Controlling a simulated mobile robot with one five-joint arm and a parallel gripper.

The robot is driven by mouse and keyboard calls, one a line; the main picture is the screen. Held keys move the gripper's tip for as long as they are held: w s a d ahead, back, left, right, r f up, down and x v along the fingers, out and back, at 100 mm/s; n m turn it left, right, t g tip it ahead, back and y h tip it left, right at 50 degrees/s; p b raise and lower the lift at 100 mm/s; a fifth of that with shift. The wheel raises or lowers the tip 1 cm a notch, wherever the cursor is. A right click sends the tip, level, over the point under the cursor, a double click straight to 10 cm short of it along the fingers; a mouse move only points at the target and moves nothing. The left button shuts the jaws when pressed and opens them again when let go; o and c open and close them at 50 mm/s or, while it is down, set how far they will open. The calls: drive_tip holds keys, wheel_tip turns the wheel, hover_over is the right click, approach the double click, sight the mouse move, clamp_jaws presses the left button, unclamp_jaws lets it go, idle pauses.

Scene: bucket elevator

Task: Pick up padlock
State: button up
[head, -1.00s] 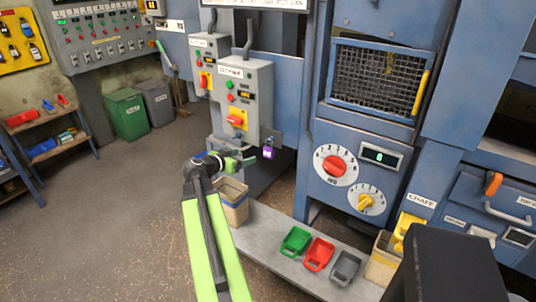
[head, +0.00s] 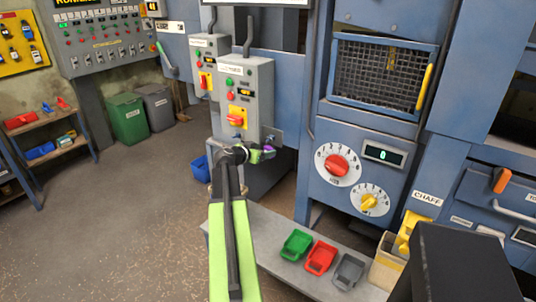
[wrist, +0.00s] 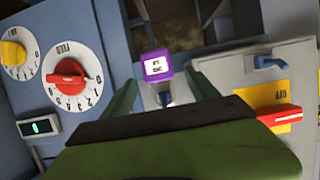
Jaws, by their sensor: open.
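The padlock is a small purple block with a white label (wrist: 158,66). In the wrist view it appears in the gap between my fingertips, toward their far end, with a grey shackle or bracket below it. In the head view only a bit of its purple (head: 268,148) shows by the grey control box, mostly hidden by my gripper (head: 263,155). In the wrist view my gripper (wrist: 162,88) is open, one green finger on each side of the padlock. No finger clearly touches it.
The grey control box (head: 246,105) with a red switch stands close beside my gripper. The blue machine with dials (head: 337,165) is to the right. Green, red (head: 320,256) and grey scoops lie on the low ledge. A blue bin (head: 200,168) stands left of my arm.

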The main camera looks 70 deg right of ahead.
sight(267, 149)
drive_tip(key=x, duration=0.3)
drive_tip(key=shift+f+b, duration=0.1)
drive_tip(key=shift+b, duration=0.25)
drive_tip(key=shift+c, duration=0.7)
clamp_jaws()
drive_tip(key=shift+r, duration=0.2)
drive_tip(key=shift+r+p, duration=0.3)
drive_tip(key=shift+p, duration=0.2)
drive_tip(key=w+a, duration=0.2)
drive_tip(key=a, duration=0.7)
drive_tip(key=w+a, duration=0.3)
drive_tip(key=a, duration=0.6)
wheel_tip(267, 149, up, 8)
drive_tip(key=p, duration=0.8)
drive_tip(key=shift+s+d, duration=0.2)
drive_tip(key=shift+d, duration=0.05)
